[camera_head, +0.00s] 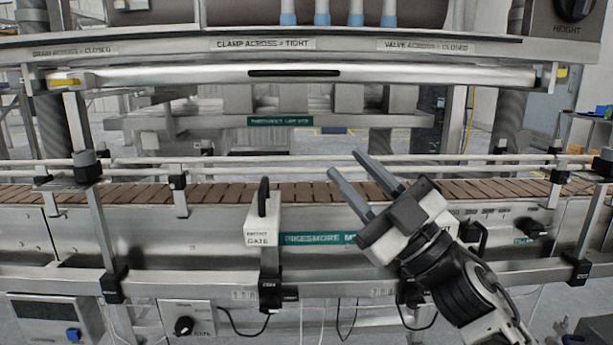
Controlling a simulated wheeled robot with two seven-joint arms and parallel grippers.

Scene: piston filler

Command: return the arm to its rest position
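My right gripper (362,178) shows in the head view, right of the middle, with its arm coming in from the lower right. Its two grey fingers point up and to the left and stand apart. Nothing is between them. The gripper is in front of the conveyor and overlaps its front panel and near rail in the picture. Whether it touches them I cannot tell. My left gripper is not in view.
A brown slatted conveyor (120,195) runs across with guide rails. A white gate block with a black handle (263,222) stands left of the gripper. A long silver bar (200,76) crosses above. A knob box (186,320) is at lower left.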

